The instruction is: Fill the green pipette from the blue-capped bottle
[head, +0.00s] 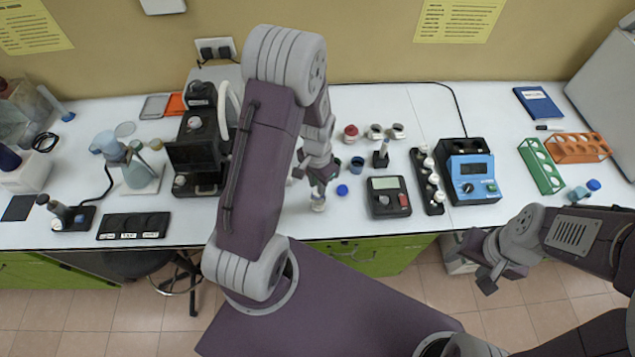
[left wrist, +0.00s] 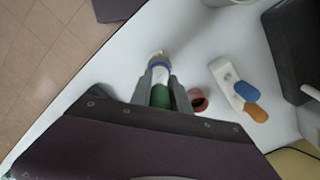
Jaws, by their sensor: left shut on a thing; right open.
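My left gripper (head: 319,183) is over the front of the table, shut on the green pipette. The left wrist view shows the green pipette (left wrist: 160,96) upright between the fingers of this gripper (left wrist: 161,80). A small clear bottle (head: 318,205) stands directly below, near the table's front edge. It also shows in the left wrist view (left wrist: 157,58), past the fingertips. Whether the pipette's tip is inside it I cannot tell. A blue cap (head: 342,190) lies on the table just right of the bottle. My right gripper (head: 488,274) is open and empty, in front of the table.
A white rack (left wrist: 225,75) with a blue and an orange pipette stands beside the gripper, next to a reddish cup (left wrist: 198,100). A dark meter (head: 388,196) and a black vial rack (head: 427,180) stand to the right. The table's front edge is close.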

